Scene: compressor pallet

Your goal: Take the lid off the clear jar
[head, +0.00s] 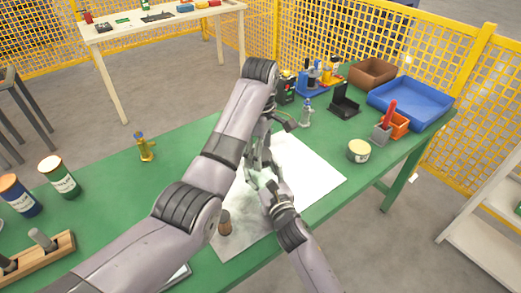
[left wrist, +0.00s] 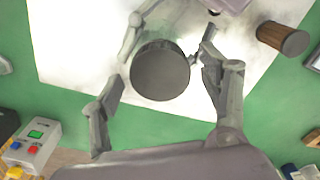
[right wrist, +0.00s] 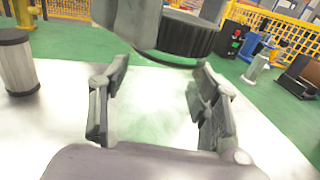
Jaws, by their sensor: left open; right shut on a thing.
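The jar's dark round lid (left wrist: 160,70) shows from above in the left wrist view, between the spread fingers of my left gripper (left wrist: 168,48). The lid's ribbed edge (right wrist: 188,38) also shows at the top of the right wrist view, with a left finger beside it. My right gripper (right wrist: 158,82) is shut on the clear jar (right wrist: 155,105) below the lid. The jar is so transparent that its outline is faint; the white sheet and green table show through it. In the head view my arms and grippers (head: 262,155) hide most of the jar and lid.
The jar is over a white sheet (head: 315,165) on the green table (head: 115,160). A small dark-topped cylinder (head: 225,222) stands nearby on the sheet. A gold figure (head: 144,147), cans (head: 60,177), a tin (head: 358,151) and a blue tray (head: 410,103) stand farther off.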

